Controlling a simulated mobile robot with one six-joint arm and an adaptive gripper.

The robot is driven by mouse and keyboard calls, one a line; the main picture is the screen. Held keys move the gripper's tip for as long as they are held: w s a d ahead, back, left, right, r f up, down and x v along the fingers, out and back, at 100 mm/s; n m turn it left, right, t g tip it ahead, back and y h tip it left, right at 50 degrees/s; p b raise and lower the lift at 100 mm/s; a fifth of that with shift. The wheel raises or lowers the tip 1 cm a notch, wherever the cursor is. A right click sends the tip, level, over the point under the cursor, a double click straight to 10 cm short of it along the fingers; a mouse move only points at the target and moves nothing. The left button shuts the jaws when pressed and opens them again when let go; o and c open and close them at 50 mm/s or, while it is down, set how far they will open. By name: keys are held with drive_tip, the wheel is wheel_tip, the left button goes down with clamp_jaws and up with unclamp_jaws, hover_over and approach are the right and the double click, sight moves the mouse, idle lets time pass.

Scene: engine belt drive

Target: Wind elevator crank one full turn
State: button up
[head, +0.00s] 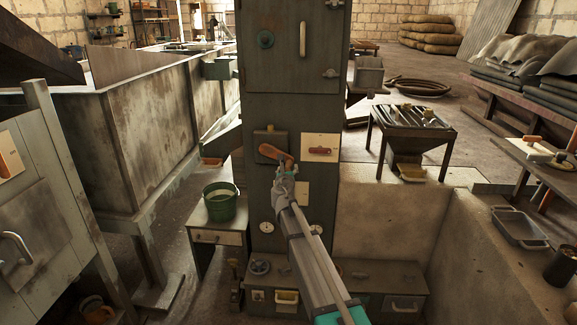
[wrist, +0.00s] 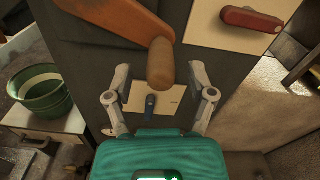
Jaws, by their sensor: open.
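The elevator crank (head: 272,152) is an orange arm on the front of the tall grey elevator casing (head: 298,113). In the head view the arm slopes down to the right, and my gripper is at its lower right end. In the wrist view the orange crank arm (wrist: 112,17) comes in from the top left and ends at a brown rounded handle (wrist: 161,62). My gripper (wrist: 159,73) is open, with one finger on each side of the handle and clear gaps between. My gripper (head: 285,168) hides part of the handle in the head view.
A red lever on a pale plate (head: 320,149) is just right of the crank. A small dark blue lever (wrist: 150,105) sits on a pale plate below the handle. A green bucket (head: 221,202) stands on a small table at left. A stone-walled pit (head: 390,235) is at right.

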sight(275, 158)
drive_tip(key=shift+w+d, duration=0.15)
drive_tip(key=shift+w, duration=1.65)
clamp_jaws()
